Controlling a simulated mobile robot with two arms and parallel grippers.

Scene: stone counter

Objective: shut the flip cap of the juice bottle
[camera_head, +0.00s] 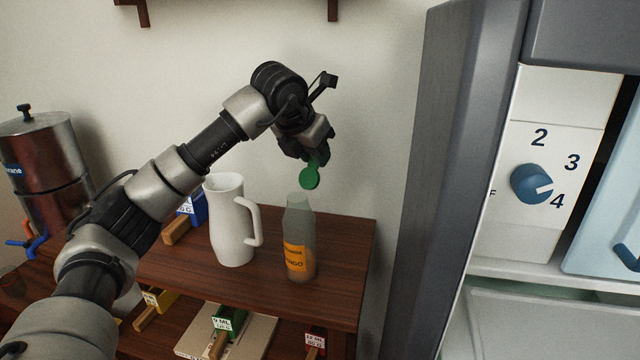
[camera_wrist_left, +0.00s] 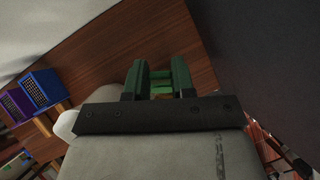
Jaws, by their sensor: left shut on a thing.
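The juice bottle (camera_head: 299,240) is a translucent grey bottle with an orange label, upright on the wooden shelf top. Its green flip cap (camera_head: 310,179) shows as a round disc above and slightly right of the bottle mouth, standing open. Whether it touches the neck is hard to tell. My left gripper (camera_head: 317,160) reaches in from above and is shut on the cap's upper part. In the left wrist view, the fingers (camera_wrist_left: 158,80) are close together with green between them; the bottle is mostly hidden there. My right gripper is not in view.
A white jug (camera_head: 230,225) stands just left of the bottle on the wooden shelf (camera_head: 345,235). A metal urn (camera_head: 45,155) is at far left. A dark grey cabinet side (camera_head: 440,150) rises on the right. Labelled boxes (camera_head: 228,320) sit on the lower shelf.

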